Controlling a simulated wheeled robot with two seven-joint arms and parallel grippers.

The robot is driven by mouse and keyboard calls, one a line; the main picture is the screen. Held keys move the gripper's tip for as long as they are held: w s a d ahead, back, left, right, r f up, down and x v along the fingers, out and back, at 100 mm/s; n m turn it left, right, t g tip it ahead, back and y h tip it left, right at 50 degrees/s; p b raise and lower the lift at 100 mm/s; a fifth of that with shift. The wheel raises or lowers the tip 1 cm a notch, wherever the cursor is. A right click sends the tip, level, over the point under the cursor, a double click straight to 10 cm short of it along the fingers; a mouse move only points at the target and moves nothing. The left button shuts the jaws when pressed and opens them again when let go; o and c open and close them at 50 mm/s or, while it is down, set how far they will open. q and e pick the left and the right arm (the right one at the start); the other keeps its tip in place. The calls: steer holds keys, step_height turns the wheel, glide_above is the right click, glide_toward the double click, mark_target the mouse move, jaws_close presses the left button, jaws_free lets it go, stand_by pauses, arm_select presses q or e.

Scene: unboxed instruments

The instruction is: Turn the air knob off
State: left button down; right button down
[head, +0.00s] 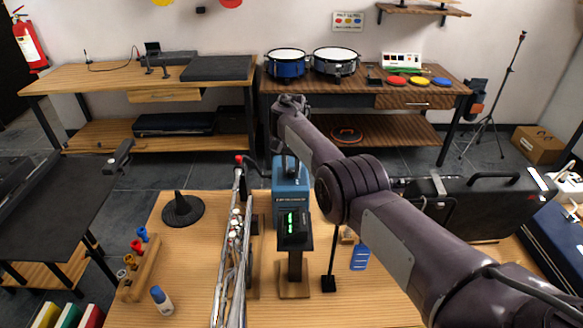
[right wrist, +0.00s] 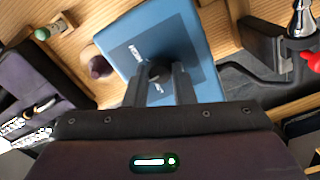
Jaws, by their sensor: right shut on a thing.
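A blue box-shaped device (head: 290,186) stands upright on the wooden bench, behind a small black display with green digits (head: 295,226). In the right wrist view the blue device (right wrist: 205,40) shows its dark panel with pale lettering. A small dark round knob (right wrist: 158,71) sits on that panel. My right gripper (right wrist: 160,77) is shut on the knob, with one finger on each side of it. In the head view my right arm reaches over from the lower right, and the gripper comes down at the top of the device; the knob is hidden there. My left gripper is not in view.
A silver wind instrument (head: 234,235) stands just left of the device.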

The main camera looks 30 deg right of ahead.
mark_target(291, 171)
stand_by(0.3)
steer(key=c, duration=1.2)
jaws_free()
step_height(291, 171, up, 8)
steer(key=shift+f, duration=0.1)
